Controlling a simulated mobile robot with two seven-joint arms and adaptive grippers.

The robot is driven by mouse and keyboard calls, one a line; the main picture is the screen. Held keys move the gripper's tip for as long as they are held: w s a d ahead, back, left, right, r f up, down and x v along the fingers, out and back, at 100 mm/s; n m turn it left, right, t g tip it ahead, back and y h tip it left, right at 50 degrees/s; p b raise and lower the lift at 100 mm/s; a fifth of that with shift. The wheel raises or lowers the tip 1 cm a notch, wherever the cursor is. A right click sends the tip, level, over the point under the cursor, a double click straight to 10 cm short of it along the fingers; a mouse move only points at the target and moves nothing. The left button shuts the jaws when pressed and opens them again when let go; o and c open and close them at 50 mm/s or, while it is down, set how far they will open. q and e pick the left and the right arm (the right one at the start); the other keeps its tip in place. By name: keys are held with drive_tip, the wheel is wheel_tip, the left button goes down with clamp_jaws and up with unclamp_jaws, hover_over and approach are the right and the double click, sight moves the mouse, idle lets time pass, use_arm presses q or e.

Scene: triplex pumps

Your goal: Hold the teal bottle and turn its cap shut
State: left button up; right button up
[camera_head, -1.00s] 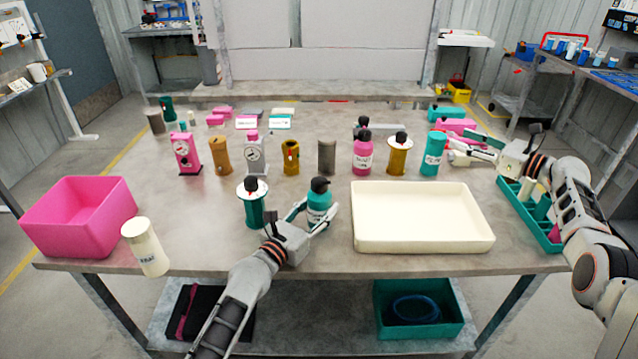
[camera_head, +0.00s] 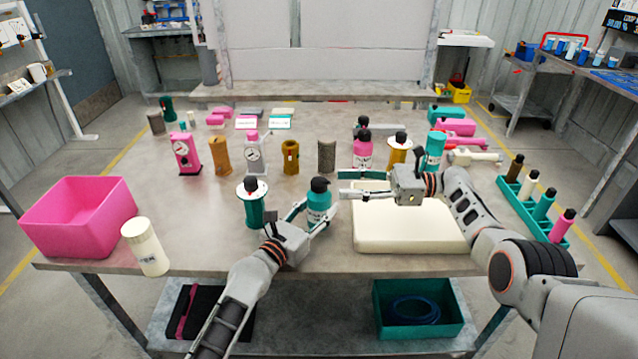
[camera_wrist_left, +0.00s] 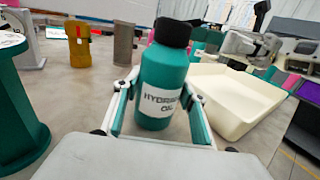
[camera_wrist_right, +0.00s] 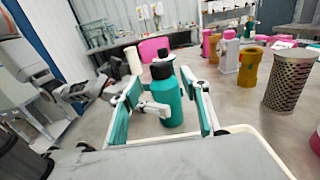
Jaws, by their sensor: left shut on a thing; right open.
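The teal bottle (camera_head: 318,204) with a black cap (camera_head: 319,184) stands upright near the front middle of the table. My left gripper (camera_head: 312,212) is shut around its body. In the left wrist view the bottle (camera_wrist_left: 160,85) sits between the two fingers, its label reading hydraulic oil, its black cap (camera_wrist_left: 173,32) above them. My right gripper (camera_head: 352,186) is open and empty, just right of the bottle at about cap height, fingers pointing left. In the right wrist view the bottle (camera_wrist_right: 168,100) and its cap (camera_wrist_right: 161,71) appear ahead, between the open fingers.
A cream tray (camera_head: 400,246) lies under my right arm. A teal spool with a black knob (camera_head: 252,205) stands just left of the bottle. A white jar (camera_head: 146,248) and a pink bin (camera_head: 80,218) are farther left. Several bottles and cylinders stand behind.

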sight(319, 180)
drive_tip(key=a, duration=0.7)
drive_tip(key=shift+w+a, duration=0.1)
drive_tip(key=shift+a, duration=0.15)
drive_tip(key=c, duration=1.1)
